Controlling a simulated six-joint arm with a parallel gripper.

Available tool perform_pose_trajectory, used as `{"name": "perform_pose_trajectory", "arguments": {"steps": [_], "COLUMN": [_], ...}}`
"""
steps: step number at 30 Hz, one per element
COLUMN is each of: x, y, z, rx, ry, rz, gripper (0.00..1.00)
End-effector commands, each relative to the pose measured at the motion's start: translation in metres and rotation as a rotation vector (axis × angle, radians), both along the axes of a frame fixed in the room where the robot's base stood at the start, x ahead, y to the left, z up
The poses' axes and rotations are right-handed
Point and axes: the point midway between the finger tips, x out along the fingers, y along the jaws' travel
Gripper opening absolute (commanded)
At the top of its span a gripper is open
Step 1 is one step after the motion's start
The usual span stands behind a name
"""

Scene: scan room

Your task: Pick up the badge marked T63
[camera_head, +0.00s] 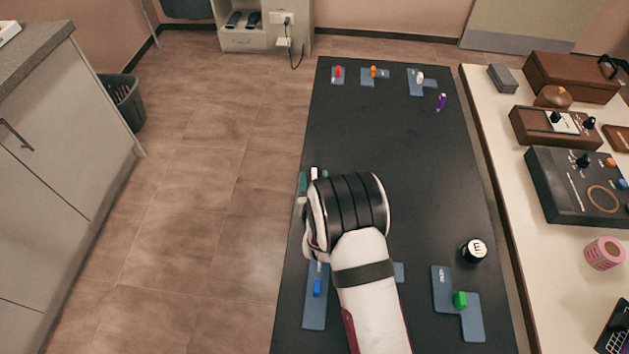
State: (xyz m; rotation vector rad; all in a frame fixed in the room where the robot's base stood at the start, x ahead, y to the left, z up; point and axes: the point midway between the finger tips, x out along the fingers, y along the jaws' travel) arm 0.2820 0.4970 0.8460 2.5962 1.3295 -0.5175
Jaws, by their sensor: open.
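I cannot make out any badge marked T63; no such marking is readable in the head view. My gripper (308,225) is over the left part of the dark table, left of the middle. My own wrist hides most of it, and its fingertips do not show clearly. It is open. Small green (303,182) and white (314,173) pieces show just beyond my wrist; I cannot tell what they are. My arm also hides part of the table below it.
On the dark table (390,130), blue-grey plates carry red (338,71), orange (374,71), white (420,77), blue (317,288) and green (460,299) pieces. A purple piece (441,101) and a black round item (474,250) stand right. A pale counter (490,115) with boxes borders the right.

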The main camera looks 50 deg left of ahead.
Motion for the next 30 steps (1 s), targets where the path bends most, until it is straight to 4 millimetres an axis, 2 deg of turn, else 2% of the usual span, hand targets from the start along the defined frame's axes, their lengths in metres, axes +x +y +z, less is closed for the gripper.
{"name": "perform_pose_trajectory", "arguments": {"steps": [3, 12, 25, 30], "x": [0.000, 0.000, 0.000, 0.000], "y": [0.000, 0.000, 0.000, 0.000], "z": [0.000, 0.001, 0.002, 0.018], "rx": [0.000, 0.001, 0.002, 0.004], "ry": [0.000, 0.000, 0.000, -0.001], "rz": [0.000, 0.000, 0.000, -0.001], "gripper": [0.53, 0.00, 0.00, 0.00]}}
